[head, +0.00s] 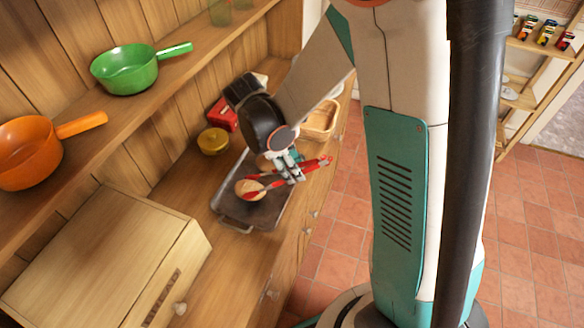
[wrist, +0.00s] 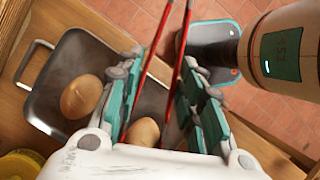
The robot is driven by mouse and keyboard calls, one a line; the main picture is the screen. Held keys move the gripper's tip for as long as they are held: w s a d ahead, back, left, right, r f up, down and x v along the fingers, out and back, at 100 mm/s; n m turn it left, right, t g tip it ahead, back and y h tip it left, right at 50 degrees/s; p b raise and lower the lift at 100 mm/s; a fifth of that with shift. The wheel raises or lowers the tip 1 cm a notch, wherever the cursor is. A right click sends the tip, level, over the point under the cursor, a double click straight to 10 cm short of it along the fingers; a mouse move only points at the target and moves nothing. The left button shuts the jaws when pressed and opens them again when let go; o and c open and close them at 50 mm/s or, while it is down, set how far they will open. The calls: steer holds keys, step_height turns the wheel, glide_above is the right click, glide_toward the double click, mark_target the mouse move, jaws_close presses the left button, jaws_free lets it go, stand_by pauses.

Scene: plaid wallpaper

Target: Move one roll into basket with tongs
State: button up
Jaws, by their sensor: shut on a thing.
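My gripper (head: 290,170) is shut on the red tongs (head: 314,165), above the dark metal tray (head: 231,208) on the counter. The tongs' red arms (wrist: 182,60) run between my fingers in the wrist view. One brown roll (head: 249,189) lies in the tray by the red tong ends at the left; I cannot tell whether they touch it. It may be the roll at the left in the wrist view (wrist: 81,97). A second roll (wrist: 142,133) is partly hidden by my gripper. The light wicker basket (head: 321,121) stands on the counter beyond the tray, partly behind my arm.
A yellow lidded pot (head: 213,141) and a red box (head: 222,113) stand near the wall behind the tray. A wooden box (head: 105,255) fills the near counter. Green (head: 138,70) and orange (head: 32,152) pans sit on the shelf above. The counter's front edge drops to a tiled floor.

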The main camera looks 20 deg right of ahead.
step_height(320, 180, up, 9)
steer(key=p, duration=0.5)
steer(key=shift+p, duration=0.3)
